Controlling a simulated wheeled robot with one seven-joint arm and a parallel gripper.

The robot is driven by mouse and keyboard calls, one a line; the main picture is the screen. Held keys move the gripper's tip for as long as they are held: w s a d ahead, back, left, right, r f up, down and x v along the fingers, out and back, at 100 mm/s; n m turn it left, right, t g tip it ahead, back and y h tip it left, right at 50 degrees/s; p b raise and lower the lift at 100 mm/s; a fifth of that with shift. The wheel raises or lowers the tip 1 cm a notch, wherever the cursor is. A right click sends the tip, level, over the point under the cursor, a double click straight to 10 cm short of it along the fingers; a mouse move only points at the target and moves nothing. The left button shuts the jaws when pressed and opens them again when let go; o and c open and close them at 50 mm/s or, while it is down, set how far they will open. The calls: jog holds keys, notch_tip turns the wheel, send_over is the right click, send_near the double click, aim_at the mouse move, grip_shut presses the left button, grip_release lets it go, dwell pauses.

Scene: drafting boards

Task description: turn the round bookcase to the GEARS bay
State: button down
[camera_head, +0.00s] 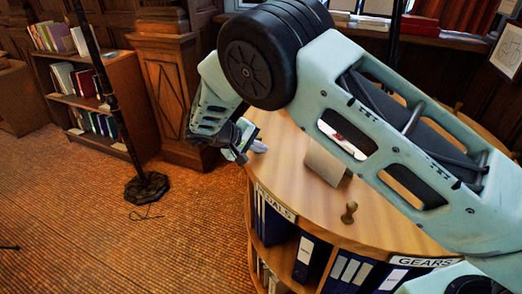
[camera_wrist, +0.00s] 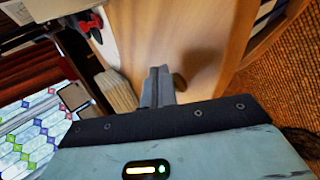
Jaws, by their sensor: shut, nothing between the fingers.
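The round bookcase (camera_head: 290,160) stands at the centre right, with a pale wooden top and binders on the shelves below. Its GEARS label (camera_head: 426,262) is on the rim at the lower right, partly beside my arm. Another label, seemingly ending in "DALS" (camera_head: 275,203), is on the rim further left. My gripper (camera_head: 248,150) is shut and empty, near the bookcase's far left edge; contact cannot be told. In the wrist view my shut fingers (camera_wrist: 158,86) lie in front of the wooden surface (camera_wrist: 205,40). My arm hides much of the bookcase's right side.
A small brass-coloured knob-like object (camera_head: 349,213) and a tan block (camera_head: 324,165) are on the bookcase top. A dark pole on a heavy base (camera_head: 147,187) stands to the left. A low bookshelf (camera_head: 125,85) is behind it. Open floor (camera_head: 150,245) lies at front left.

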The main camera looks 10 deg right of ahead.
jog(key=shift+m+g, duration=0.3)
jog(key=w+b, duration=0.1)
jog(key=w, duration=0.1)
jog(key=w+b, duration=0.1)
jog(key=w, duration=0.2)
jog(key=shift+a+f+b, duration=0.15)
jog(key=shift+f+b, duration=0.05)
jog(key=shift+b, duration=0.15)
jog(key=shift+w+r, duration=0.15)
jog(key=shift+w, duration=0.55)
jog(key=shift+s+r, duration=0.1)
jog(key=shift+r, duration=0.05)
jog(key=shift+s+a+r, duration=0.15)
jog(key=shift+s+r, duration=0.3)
jog(key=shift+s, duration=0.1)
notch_tip(320, 180, up, 8)
jog(key=p, duration=0.3)
jog(key=shift+p, duration=0.4)
jog(key=shift+s, duration=0.1)
